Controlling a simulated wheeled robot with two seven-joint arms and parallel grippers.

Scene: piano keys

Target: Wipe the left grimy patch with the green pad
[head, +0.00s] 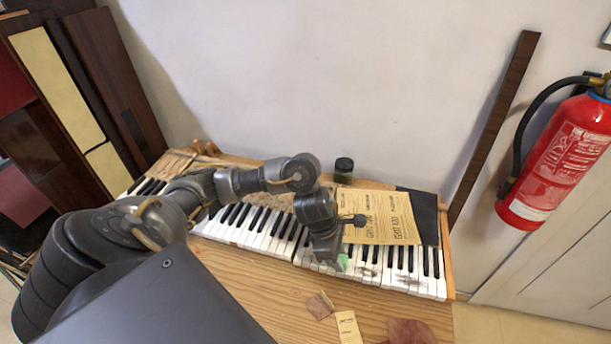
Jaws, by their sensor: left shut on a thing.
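The keyboard (258,228) lies along the back of the wooden bench, with white and black keys. My left gripper (335,258) points down over the front of the white keys, right of the middle, shut on the green pad (343,262). Only a small green part of the pad shows; the gripper hides the rest. The left grimy patch (368,272) is a dark smudge on the white keys just right of the pad. A second dark smudge (408,281) lies farther right. I cannot tell whether the pad touches the keys. My right gripper is not in view.
Yellowed printed sheets (382,217) and a dark jar (343,168) stand behind the keys. Brownish scraps (320,305) and a paper strip (348,326) lie on the bench front (240,282). A red fire extinguisher (560,160) hangs at right.

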